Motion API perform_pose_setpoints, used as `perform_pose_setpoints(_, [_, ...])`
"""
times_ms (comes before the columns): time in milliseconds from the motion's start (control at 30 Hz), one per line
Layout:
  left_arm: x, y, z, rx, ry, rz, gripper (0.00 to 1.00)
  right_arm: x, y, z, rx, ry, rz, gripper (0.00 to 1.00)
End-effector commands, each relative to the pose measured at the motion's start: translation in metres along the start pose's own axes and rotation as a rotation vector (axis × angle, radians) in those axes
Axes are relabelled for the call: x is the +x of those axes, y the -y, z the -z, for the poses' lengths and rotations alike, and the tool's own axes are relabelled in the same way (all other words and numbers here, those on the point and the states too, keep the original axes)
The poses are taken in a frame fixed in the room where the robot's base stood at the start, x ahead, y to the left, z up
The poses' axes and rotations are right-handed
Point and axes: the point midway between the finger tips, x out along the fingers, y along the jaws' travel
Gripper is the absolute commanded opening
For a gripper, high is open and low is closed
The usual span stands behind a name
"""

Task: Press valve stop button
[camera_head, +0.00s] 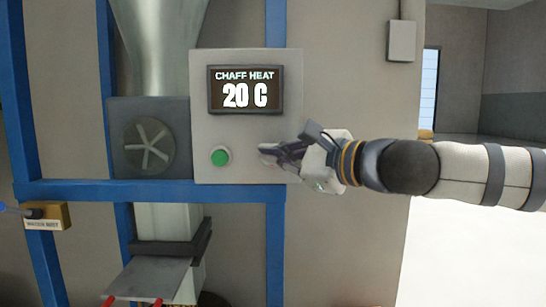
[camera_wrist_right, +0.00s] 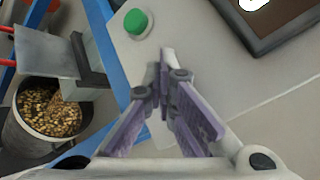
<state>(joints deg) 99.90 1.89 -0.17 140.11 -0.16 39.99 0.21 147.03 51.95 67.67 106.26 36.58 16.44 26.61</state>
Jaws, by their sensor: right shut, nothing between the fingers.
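A grey control panel (camera_head: 240,128) carries a display reading "CHAFF HEAT 20 C" (camera_head: 245,90) and a green button (camera_head: 220,156) at its lower left. The green button also shows in the wrist view (camera_wrist_right: 137,22), above and left of the fingertips. My right gripper (camera_head: 268,152) reaches in from the right with its fingers shut and empty. In the wrist view its fingertips (camera_wrist_right: 166,55) meet at the panel's face; I cannot tell whether they touch. They cover the panel spot to the right of the green button, so any button there is hidden. My left gripper is not in view.
A blue frame (camera_head: 150,190) runs left of and below the panel, beside a fan housing (camera_head: 118,130). A yellow labelled box (camera_head: 47,215) is at far left. A bucket of grain (camera_wrist_right: 50,110) stands below. The wall right of the panel is mostly clear.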

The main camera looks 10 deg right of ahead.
Motion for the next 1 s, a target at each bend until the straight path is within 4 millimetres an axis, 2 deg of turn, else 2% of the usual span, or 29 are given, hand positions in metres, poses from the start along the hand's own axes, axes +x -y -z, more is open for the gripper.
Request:
perform_pose_setpoints(233, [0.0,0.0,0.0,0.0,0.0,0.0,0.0,-0.001,-0.001,0.0,0.0,-0.001,0.0,0.0])
perform_pose_setpoints(533, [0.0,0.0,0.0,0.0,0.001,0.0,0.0,-0.015,-0.011,-0.01,0.0,0.0,0.0,0.0])
perform_pose_setpoints(767, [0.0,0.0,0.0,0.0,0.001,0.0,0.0,-0.015,-0.011,-0.011,0.0,-0.001,0.0,0.0])
perform_pose_setpoints(1000, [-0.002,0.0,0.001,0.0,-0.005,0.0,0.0,-0.034,-0.024,-0.025,-0.002,0.002,0.0,0.0])
